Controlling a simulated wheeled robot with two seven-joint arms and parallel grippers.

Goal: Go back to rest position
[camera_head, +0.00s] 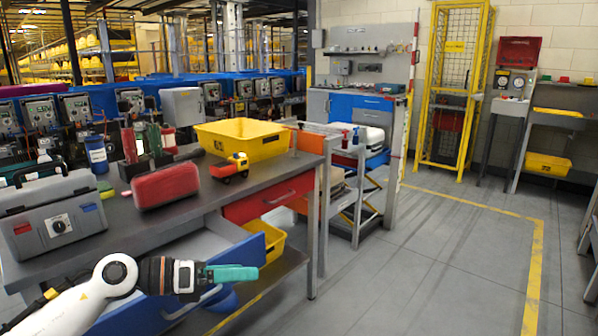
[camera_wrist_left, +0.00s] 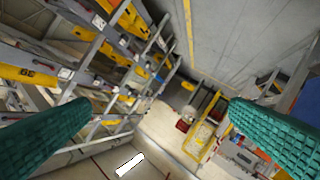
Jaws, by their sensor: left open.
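My left gripper (camera_head: 234,273) has teal fingers and a white arm that comes in from the lower left in the head view. It is held in front of the workbench (camera_head: 190,205), near the open blue drawer (camera_head: 205,275). In the left wrist view the two teal fingers of my left gripper (camera_wrist_left: 150,135) are wide apart with nothing between them. My right gripper does not show in either view.
On the bench are a grey toolbox (camera_head: 50,215), a red case (camera_head: 165,187), a yellow bin (camera_head: 240,140) and a toy truck (camera_head: 230,168). A yellow bin (camera_head: 268,240) sits on the lower shelf. The floor (camera_head: 430,250) to the right is clear.

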